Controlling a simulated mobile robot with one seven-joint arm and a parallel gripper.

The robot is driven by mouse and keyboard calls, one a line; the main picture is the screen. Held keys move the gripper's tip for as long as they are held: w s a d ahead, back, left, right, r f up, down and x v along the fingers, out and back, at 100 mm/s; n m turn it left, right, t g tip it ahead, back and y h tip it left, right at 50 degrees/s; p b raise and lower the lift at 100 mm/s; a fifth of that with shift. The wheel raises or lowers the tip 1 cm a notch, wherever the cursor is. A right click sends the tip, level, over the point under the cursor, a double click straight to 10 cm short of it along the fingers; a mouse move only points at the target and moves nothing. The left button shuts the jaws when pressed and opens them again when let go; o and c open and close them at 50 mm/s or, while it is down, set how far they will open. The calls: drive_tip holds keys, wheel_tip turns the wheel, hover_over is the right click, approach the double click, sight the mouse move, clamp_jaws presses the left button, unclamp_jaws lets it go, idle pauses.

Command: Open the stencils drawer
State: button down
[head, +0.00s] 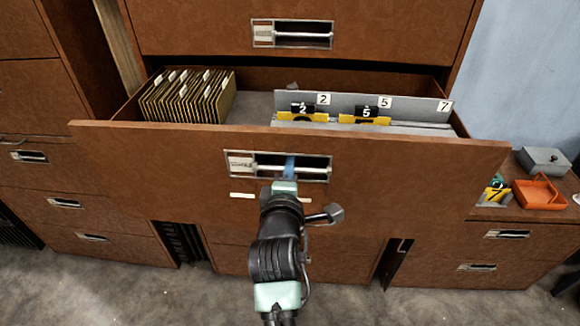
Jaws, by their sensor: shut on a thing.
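A brown wooden drawer (400,160) stands pulled out from its cabinet in the head view. A metal label holder with a recessed pull (315,168) sits in the middle of its front; the label text is too small to read. My gripper (287,172) is at this pull, its fingers partly hidden in the recess, and is shut on it. Inside at the right are grey stencil plates (420,106) numbered 2, 5 and 7, with black-and-yellow number markers 2 and 5. At the left inside is a row of tan folders (187,98) with white tabs.
Another closed drawer (385,25) is above. More closed drawers stand below and at the left. On a low cabinet at the right are an orange tray (540,193), a grey box (544,160) and a yellow-and-black number 7 marker (495,192). The grey floor (130,285) in front is bare.

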drive_tip(key=shift+s+f, duration=0.1)
drive_tip(key=shift+s, duration=0.2)
drive_tip(key=c, duration=1.2)
unclamp_jaws()
drive_tip(key=shift+w, duration=0.15)
drive_tip(key=b+v, duration=0.3)
drive_tip(key=v, duration=1)
drive_tip(key=shift+b, duration=0.3)
